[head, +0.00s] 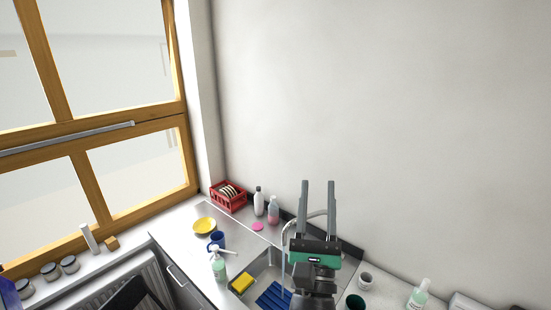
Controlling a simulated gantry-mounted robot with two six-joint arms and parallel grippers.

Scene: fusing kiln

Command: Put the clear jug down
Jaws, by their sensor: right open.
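My right gripper (318,186) stands upright over the sink area with its two long grey fingers apart. It is open, and nothing shows between the fingers. I cannot make out a clear jug anywhere in the head view. My right gripper and wrist hide part of the sink and the counter behind them. My left gripper is not in view.
The sink (262,266) holds a yellow sponge (242,283) and a blue rack (274,297). A pump bottle (219,268), blue mug (217,240), yellow bowl (204,226) and red crate (228,197) stand left.

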